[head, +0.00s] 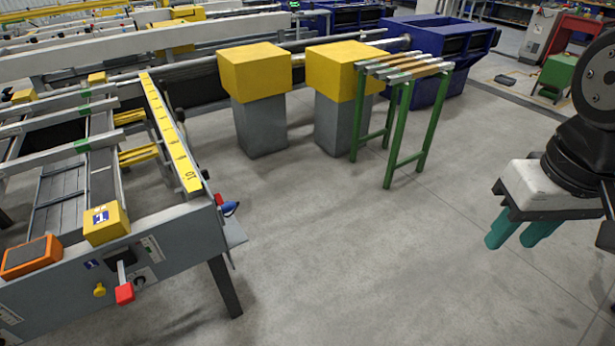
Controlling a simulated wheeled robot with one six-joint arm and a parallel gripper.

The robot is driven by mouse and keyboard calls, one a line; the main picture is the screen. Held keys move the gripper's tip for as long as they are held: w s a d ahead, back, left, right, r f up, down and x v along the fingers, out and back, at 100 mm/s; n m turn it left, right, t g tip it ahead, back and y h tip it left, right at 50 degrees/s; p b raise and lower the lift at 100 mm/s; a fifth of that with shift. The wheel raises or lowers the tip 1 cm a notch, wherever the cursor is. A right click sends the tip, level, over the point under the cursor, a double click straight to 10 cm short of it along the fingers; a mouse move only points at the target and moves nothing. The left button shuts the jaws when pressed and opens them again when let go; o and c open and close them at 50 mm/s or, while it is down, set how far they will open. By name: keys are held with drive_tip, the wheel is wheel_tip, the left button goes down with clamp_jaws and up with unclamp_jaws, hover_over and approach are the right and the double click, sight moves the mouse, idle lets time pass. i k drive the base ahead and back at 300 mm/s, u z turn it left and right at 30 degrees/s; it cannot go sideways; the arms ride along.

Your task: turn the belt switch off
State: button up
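The grey front panel (190,246) of the runout table is at the lower left in the head view. On it is a lever switch with a black base, a short grey arm and a red grip (124,294); the lever points downward. It looks like the belt switch, but I cannot read its labels. A small dark knob (140,282) sits just right of the grip, and a yellow knob (99,290) to its left. My gripper (514,241) is far off at the right, over bare floor. Its two teal fingers are apart, with nothing between them.
An orange box (31,256) and a yellow box (105,224) sit on the table's near edge. A blue-and-red item (229,207) sticks out at its corner. A green stand (388,130) and yellow-topped grey pedestals (262,118) stand behind. The middle floor is clear.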

sight(218, 200)
drive_tip(key=z, duration=0.7)
drive_tip(key=i, duration=1.8)
drive_tip(key=u, duration=3.95)
drive_tip(key=i, duration=0.7)
drive_tip(key=z, duration=1.05)
